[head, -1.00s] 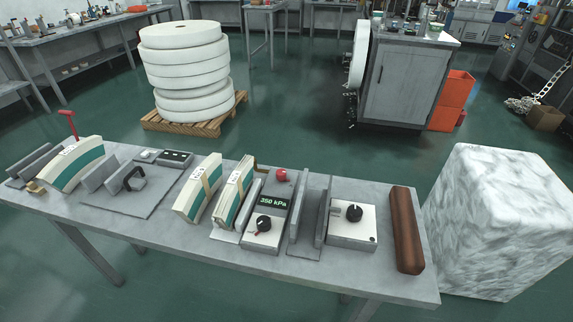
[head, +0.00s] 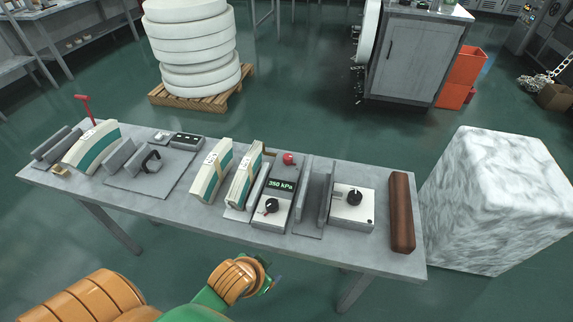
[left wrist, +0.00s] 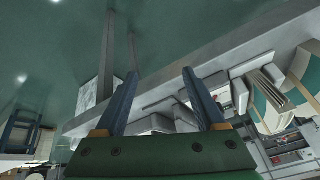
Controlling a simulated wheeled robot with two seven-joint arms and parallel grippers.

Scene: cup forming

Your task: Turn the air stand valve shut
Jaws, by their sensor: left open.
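The air stand (head: 277,190) is a grey box on the table with a green display reading 350 kPa. Its valve (head: 268,206) is a round black knob with a red mark, on the box's near end. A red button (head: 289,158) sits at its far end. My left gripper (head: 272,283) is in front of the table's near edge, apart from the valve, and mostly hidden by its own wrist. In the left wrist view my left gripper (left wrist: 160,73) is open with nothing between its fingers. My right gripper is not in view.
Right of the air stand are upright grey plates (head: 316,195) and a second box (head: 350,208) with a black knob. Banded white-green blocks (head: 243,180) stand close on its left. A brown bar (head: 402,215) lies at the right end of the table (head: 190,222).

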